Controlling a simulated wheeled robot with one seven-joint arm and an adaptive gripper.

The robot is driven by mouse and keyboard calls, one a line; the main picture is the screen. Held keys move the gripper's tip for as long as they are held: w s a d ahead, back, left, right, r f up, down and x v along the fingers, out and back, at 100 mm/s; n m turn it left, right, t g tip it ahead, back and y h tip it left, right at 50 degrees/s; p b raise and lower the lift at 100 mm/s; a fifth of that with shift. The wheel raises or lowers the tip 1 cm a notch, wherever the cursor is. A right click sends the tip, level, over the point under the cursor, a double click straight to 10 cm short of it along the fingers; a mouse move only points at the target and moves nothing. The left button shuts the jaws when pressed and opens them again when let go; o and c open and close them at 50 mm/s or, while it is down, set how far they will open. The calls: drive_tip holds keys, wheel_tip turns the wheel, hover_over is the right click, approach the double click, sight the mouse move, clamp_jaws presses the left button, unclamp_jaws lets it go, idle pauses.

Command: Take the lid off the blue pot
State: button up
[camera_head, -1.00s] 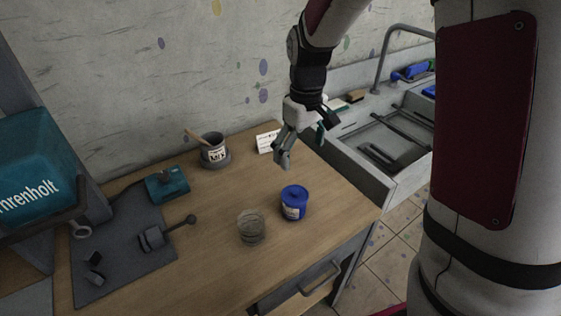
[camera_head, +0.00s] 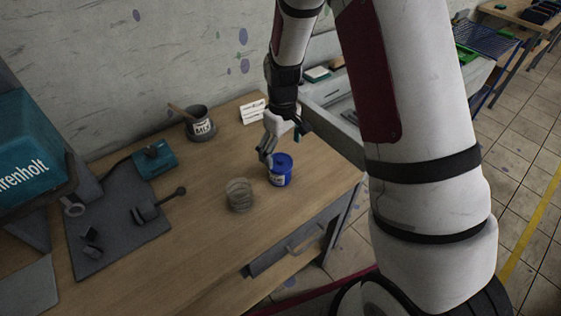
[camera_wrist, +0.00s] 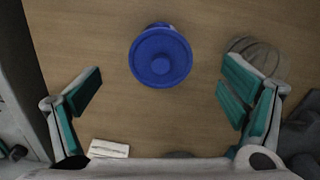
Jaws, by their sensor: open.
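The blue pot (camera_head: 280,177) stands upright on the wooden table, with its blue lid (camera_head: 283,161) on top and a pale label on its side. In the wrist view the round lid (camera_wrist: 160,55) with its raised centre knob shows from above and hides most of the pot. My gripper (camera_head: 267,155) is just beside and behind the pot in the head view. In the wrist view my gripper (camera_wrist: 160,92) is open, its teal-padded fingers wide apart with nothing between them, and the lid lies beyond them, roughly centred.
A glass jar (camera_head: 240,196) stands left of the pot; it also shows in the wrist view (camera_wrist: 262,57). A grey can (camera_head: 201,125) with a stick and a white card (camera_head: 253,111) stand behind. A dark mat (camera_head: 120,232) with tools lies left. The table's front edge is close.

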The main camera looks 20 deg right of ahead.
sight(282, 160)
drive_tip(key=shift+f+p, duration=0.3)
drive_tip(key=shift+f, duration=1.65)
drive_tip(key=c, duration=0.9)
